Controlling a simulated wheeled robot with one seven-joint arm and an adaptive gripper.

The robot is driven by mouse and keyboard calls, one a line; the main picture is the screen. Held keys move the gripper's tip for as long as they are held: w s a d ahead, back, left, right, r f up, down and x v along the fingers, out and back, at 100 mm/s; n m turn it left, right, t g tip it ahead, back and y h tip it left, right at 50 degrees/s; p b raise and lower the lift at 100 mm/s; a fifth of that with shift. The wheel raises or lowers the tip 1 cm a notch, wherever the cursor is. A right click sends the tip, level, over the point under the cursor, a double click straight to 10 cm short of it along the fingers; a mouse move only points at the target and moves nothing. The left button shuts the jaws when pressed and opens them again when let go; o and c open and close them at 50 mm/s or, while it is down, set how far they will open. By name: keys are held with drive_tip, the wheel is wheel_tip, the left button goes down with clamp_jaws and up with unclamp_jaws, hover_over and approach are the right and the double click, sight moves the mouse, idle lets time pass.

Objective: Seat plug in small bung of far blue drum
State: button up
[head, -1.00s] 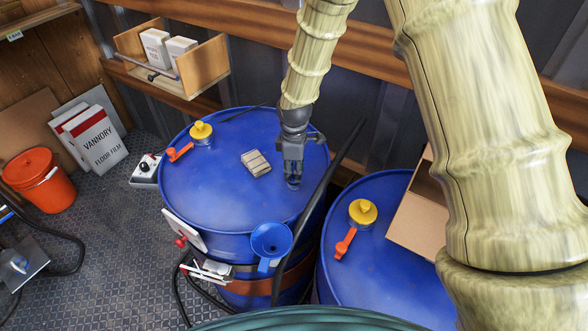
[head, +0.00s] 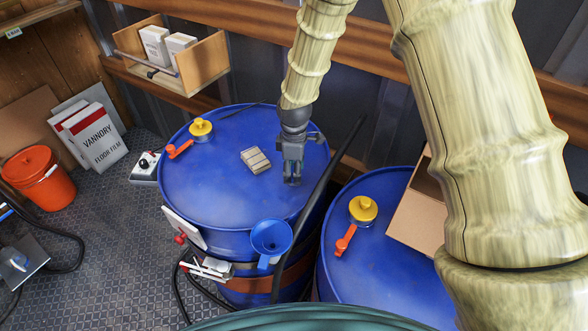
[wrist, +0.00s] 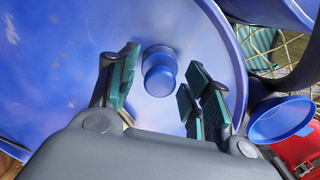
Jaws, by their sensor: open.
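The far blue drum (head: 215,185) stands upright at the centre of the head view, and its lid fills much of the wrist view (wrist: 60,90). My gripper (head: 292,179) points down at the right part of that lid. In the wrist view my gripper (wrist: 160,66) is open, with green-padded fingers on either side of a round blue plug (wrist: 159,80). The plug stands at a round blue collar on the lid, with visible gaps to the fingers. I cannot tell how deep it sits. In the head view the fingers hide the plug.
A yellow cap (head: 201,128) and a small tan block (head: 255,160) are on the far drum's lid. A blue funnel (head: 271,237) is at its front edge. A dark hose (head: 322,190) passes close right of my gripper. The near blue drum (head: 350,275) carries another yellow cap (head: 363,209).

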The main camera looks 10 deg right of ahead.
wheel_tip(320, 180, up, 12)
idle(0.6)
drive_tip(key=shift+d+f, duration=0.1)
idle(0.4)
